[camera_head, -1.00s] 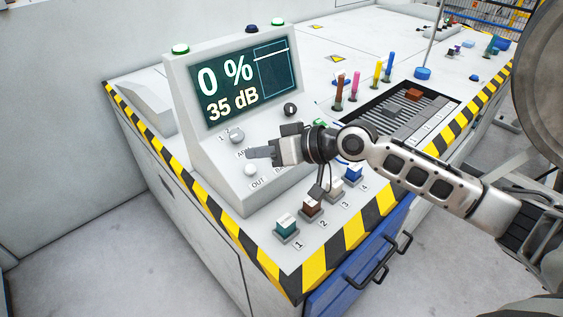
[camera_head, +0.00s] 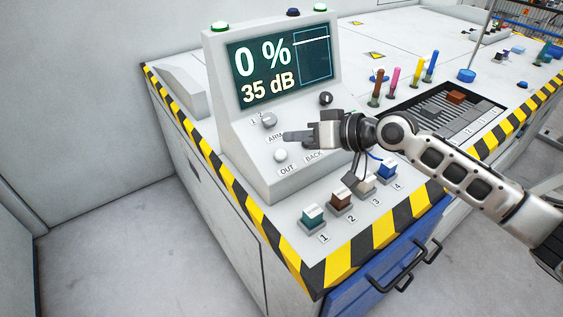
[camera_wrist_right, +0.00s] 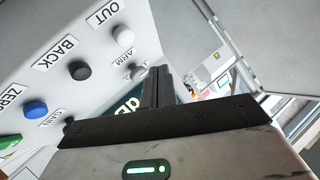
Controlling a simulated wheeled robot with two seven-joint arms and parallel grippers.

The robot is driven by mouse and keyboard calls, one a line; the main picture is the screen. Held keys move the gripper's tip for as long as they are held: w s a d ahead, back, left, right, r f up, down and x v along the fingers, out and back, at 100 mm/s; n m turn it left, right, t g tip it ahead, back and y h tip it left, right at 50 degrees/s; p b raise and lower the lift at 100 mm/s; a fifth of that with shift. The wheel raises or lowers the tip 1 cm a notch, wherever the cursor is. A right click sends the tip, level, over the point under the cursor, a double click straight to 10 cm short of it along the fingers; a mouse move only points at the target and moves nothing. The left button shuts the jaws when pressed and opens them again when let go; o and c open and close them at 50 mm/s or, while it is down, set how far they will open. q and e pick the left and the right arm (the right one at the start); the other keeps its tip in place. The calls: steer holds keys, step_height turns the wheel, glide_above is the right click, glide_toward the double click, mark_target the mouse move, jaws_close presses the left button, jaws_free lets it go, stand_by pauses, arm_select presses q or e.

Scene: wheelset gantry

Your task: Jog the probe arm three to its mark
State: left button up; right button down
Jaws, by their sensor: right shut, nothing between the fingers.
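The grey console (camera_head: 240,150) has a screen (camera_head: 268,72) reading "0 %" and "35 dB". Its ARM selector knob (camera_head: 269,119) and white OUT button (camera_head: 281,155) show on the sloped panel. My right gripper (camera_head: 288,137) is shut and empty, just over the panel between that knob and button; contact cannot be told. In the right wrist view, the shut fingers (camera_wrist_right: 157,86) point toward the OUT button (camera_wrist_right: 123,35) and ARM knob (camera_wrist_right: 138,71); the dark BACK button (camera_wrist_right: 79,70) and blue ZERO button (camera_wrist_right: 36,110) are left. I cannot identify probe arm three. My left gripper is out of view.
Coloured blocks in numbered holders stand along the front, including the teal one (camera_head: 313,215). Upright coloured pegs, including a pink one (camera_head: 394,79), stand behind a dark slotted tray (camera_head: 417,115). A blue drawer (camera_head: 375,275) is below the striped edge.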

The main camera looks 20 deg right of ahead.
mark_target(280, 155)
steer(key=f, duration=0.1)
steer(key=w+f+b, duration=0.1)
steer(key=f+b, duration=0.1)
steer(key=shift+w+a+f, duration=0.3)
steer(key=shift+f, duration=0.1)
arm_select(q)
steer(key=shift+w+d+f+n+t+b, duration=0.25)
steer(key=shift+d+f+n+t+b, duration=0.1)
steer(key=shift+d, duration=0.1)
arm_select(e)
steer(key=shift+w+f, duration=0.1)
steer(key=shift+f, duration=0.05)
stand_by(0.4)
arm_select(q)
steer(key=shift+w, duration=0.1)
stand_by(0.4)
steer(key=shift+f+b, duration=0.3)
arm_select(e)
steer(key=shift+w+a+f, duration=0.1)
steer(key=shift+w+f, duration=0.1)
steer(key=shift+f, duration=0.15)
